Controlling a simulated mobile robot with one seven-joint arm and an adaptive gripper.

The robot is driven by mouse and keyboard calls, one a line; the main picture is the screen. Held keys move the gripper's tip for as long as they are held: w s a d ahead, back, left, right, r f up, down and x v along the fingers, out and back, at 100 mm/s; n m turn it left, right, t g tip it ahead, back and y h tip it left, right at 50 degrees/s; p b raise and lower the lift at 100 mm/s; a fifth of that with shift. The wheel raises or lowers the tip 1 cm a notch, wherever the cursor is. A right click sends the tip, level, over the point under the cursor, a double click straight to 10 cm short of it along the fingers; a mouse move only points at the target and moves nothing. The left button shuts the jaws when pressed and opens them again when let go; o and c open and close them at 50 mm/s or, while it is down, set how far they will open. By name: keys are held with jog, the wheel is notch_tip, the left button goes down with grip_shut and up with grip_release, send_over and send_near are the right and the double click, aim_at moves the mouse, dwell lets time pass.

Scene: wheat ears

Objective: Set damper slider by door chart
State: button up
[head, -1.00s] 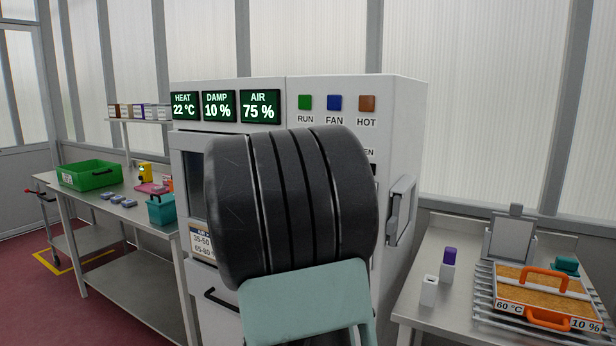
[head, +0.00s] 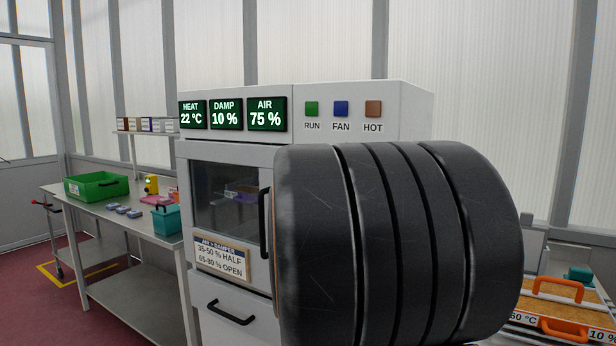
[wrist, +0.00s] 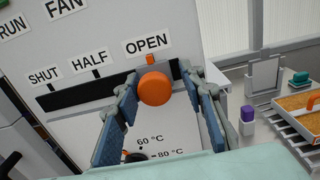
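The door chart (head: 219,259) headed "AIR > DAMPER" reads 35-50 % HALF and 65-80 % OPEN in the head view. The AIR display (head: 266,114) reads 75 %. In the wrist view, the damper slider's orange knob (wrist: 155,89) is at the right end of its dark slot (wrist: 72,97), under the OPEN label (wrist: 147,44). The HALF label (wrist: 90,60) and SHUT label (wrist: 44,76) are left of it. My gripper (wrist: 163,77) is open, its fingers on either side of the knob with visible gaps. My arm hides the slider in the head view.
A dial with 60 °C and 80 °C marks (wrist: 137,156) lies below the slot, partly hidden. The cabinet door has a dark vertical handle (head: 264,222). A side bench at right holds an orange-handled tray (head: 553,305). A left bench holds a green crate (head: 97,187).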

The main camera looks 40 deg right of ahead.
jog(key=shift+w+r, duration=0.1)
jog(key=shift+r, duration=0.05)
jog(key=shift+r, duration=0.35)
notch_tip(320, 180, up, 9)
jog(key=shift+r, duration=0.1)
dwell(0.6)
